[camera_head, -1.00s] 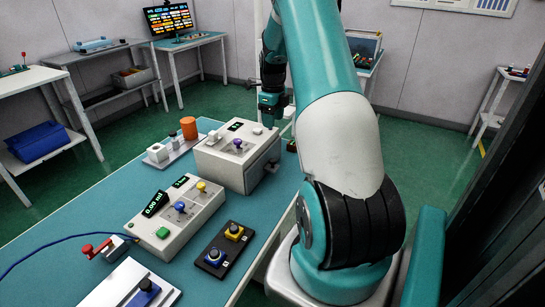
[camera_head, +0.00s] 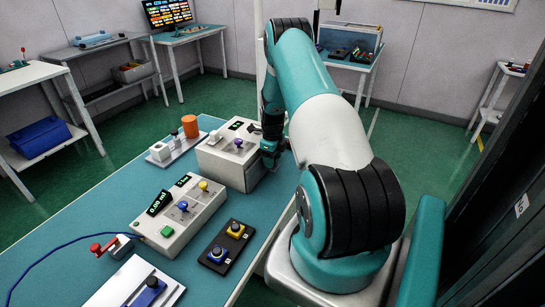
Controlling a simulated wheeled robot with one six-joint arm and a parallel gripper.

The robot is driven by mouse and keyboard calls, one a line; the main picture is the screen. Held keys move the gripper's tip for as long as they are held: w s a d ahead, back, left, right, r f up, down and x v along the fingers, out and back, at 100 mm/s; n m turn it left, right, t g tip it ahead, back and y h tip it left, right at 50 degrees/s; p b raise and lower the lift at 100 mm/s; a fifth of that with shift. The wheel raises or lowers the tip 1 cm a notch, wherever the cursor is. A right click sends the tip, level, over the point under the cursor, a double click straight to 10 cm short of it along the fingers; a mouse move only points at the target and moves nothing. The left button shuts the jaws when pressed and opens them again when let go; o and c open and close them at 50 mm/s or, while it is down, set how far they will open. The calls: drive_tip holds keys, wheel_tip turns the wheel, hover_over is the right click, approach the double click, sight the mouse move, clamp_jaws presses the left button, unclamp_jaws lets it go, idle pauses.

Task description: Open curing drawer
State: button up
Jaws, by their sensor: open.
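A white box (camera_head: 222,167) with a small dark display and a purple knob (camera_head: 238,143) on top stands at the far right part of the teal bench. It looks like the unit with the curing drawer. Its right-hand side, where the drawer front seems to be, is partly hidden by my gripper and arm, so I cannot tell how far the drawer is out. My gripper (camera_head: 271,152) is open and small in the picture, close to the upper right side of the box. I cannot tell whether it touches the box or a handle.
A second white control box (camera_head: 180,217) with yellow and blue knobs and a green button stands nearer. A black two-knob panel (camera_head: 228,247) lies right of it. An orange cylinder (camera_head: 190,126) stands on a tray behind. Green floor lies right of the bench.

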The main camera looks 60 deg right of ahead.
clamp_jaws()
drive_tip(key=s+d, duration=0.1)
drive_tip(key=s, duration=1.1)
drive_tip(key=shift+s, duration=0.4)
unclamp_jaws()
wheel_tip(320, 180, up, 17)
drive_tip(key=b, duration=0.3)
drive_tip(key=shift+r+b, duration=0.2)
drive_tip(key=shift+b, duration=0.15)
